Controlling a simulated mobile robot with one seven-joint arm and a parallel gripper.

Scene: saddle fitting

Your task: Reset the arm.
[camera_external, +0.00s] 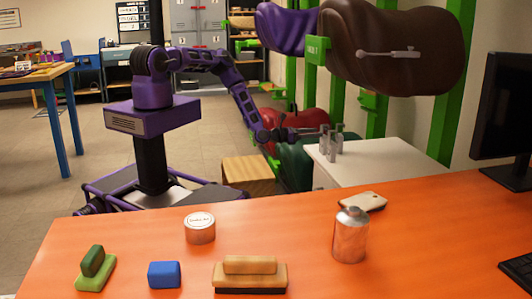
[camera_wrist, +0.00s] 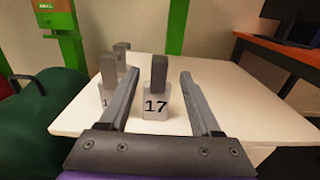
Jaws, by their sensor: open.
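My arm, purple, reaches right from its column in the external view. My gripper (camera_external: 308,131) is at the left part of a white cabinet top (camera_external: 390,161), beside several small grey metal pieces (camera_external: 338,139). In the wrist view my gripper (camera_wrist: 158,76) is open, its two grey fingers apart. A light grey block marked 17 (camera_wrist: 156,104) with a darker upright stem shows between the fingers in the picture. I cannot tell whether the fingertips reach around it or stop short. Nothing is seen held. Two similar pieces stand to the left, one partly behind the left finger.
Saddles, one brown (camera_external: 392,50), hang on green racks (camera_external: 457,85) above and behind the cabinet. A wooden box (camera_external: 248,174) stands left of it. The orange table (camera_external: 120,235) in front carries a metal flask (camera_external: 350,235), a tin (camera_external: 200,229) and brushes.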

